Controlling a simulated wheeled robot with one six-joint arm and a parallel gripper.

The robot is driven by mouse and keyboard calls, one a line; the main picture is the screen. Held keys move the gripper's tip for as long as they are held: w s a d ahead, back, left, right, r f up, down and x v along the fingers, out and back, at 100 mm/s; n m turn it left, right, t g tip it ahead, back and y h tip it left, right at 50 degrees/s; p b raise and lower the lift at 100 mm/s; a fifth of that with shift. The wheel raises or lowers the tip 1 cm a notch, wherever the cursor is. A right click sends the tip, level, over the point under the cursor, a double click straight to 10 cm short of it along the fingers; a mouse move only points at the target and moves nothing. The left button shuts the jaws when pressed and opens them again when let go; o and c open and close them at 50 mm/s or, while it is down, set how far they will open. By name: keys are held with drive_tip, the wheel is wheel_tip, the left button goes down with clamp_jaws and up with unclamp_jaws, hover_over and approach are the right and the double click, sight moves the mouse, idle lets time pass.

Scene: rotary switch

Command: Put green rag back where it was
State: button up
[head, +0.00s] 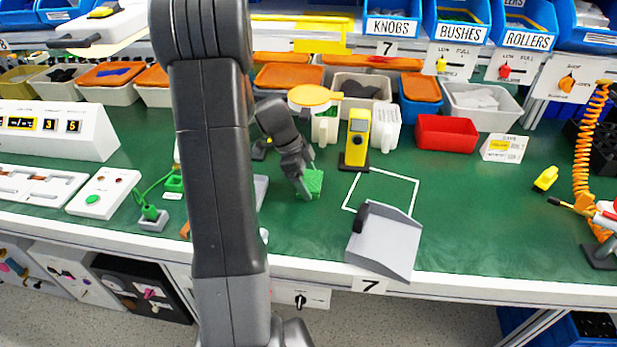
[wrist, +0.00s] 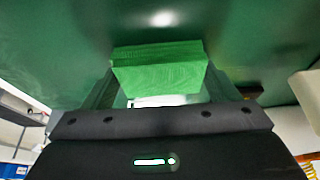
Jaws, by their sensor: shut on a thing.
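The green rag (head: 313,182) is a small, folded, block-shaped cloth at the middle of the green bench top. My gripper (head: 304,187) is shut on it, with one dark finger showing in front of the rag in the head view. In the wrist view the rag (wrist: 160,68) sits between the two fingers (wrist: 168,88), with the green bench surface beyond. I cannot tell whether the rag touches the bench or is slightly above it.
A yellow device (head: 356,140) stands right of the rag, by a white outlined square (head: 400,179). A grey dustpan (head: 385,243) lies at the bench's front edge. A red bin (head: 446,133) stands behind. My arm hides part of the bench left of the rag. Free green surface lies right.

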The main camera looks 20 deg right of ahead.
drive_tip(key=shift+f, duration=0.2)
drive_tip(key=o, duration=0.8)
drive_tip(key=shift+r, duration=0.1)
drive_tip(key=shift+r, duration=0.1)
drive_tip(key=shift+r, duration=0.25)
drive_tip(key=p+v, duration=0.1)
drive_tip(key=v, duration=1)
drive_tip(key=shift+a+r, duration=0.2)
drive_tip(key=shift+r, duration=0.05)
